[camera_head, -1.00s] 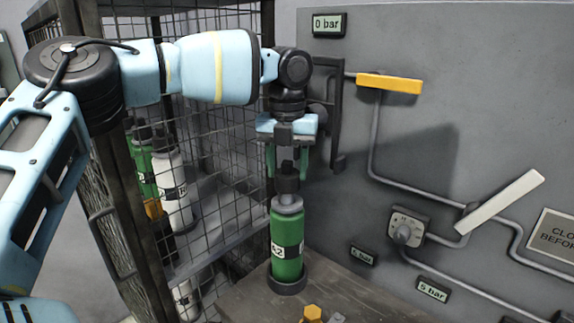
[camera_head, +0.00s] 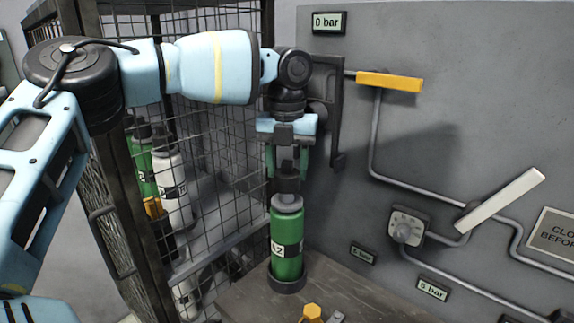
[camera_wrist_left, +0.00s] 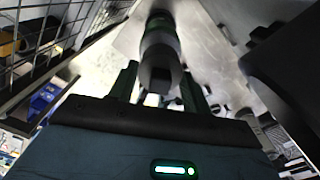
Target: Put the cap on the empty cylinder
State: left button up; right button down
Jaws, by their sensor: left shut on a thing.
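In the left wrist view the cap (camera_wrist_left: 160,75) is between the two fingers, with the cylinder (camera_wrist_left: 157,35) beyond. My right gripper is not in view.
A wire mesh cage (camera_head: 225,130) with green and white cylinders stands close left. The grey panel (camera_head: 450,100) behind carries pipes, a yellow handle (camera_head: 389,82), a white lever (camera_head: 499,202) and a knob (camera_head: 404,232). A yellow hexagonal part (camera_head: 312,312) lies at the bench front.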

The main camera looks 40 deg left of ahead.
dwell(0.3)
pick_arm(q)
jog(key=o, duration=1.5)
jog(key=shift+o, duration=0.2)
jog(key=shift+r+p, duration=1.15)
jog(key=shift+r, duration=2.35)
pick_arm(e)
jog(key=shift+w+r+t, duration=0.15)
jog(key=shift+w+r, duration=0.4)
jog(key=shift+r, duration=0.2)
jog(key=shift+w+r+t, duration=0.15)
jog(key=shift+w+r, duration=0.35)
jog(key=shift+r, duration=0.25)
pick_arm(q)
grip_shut()
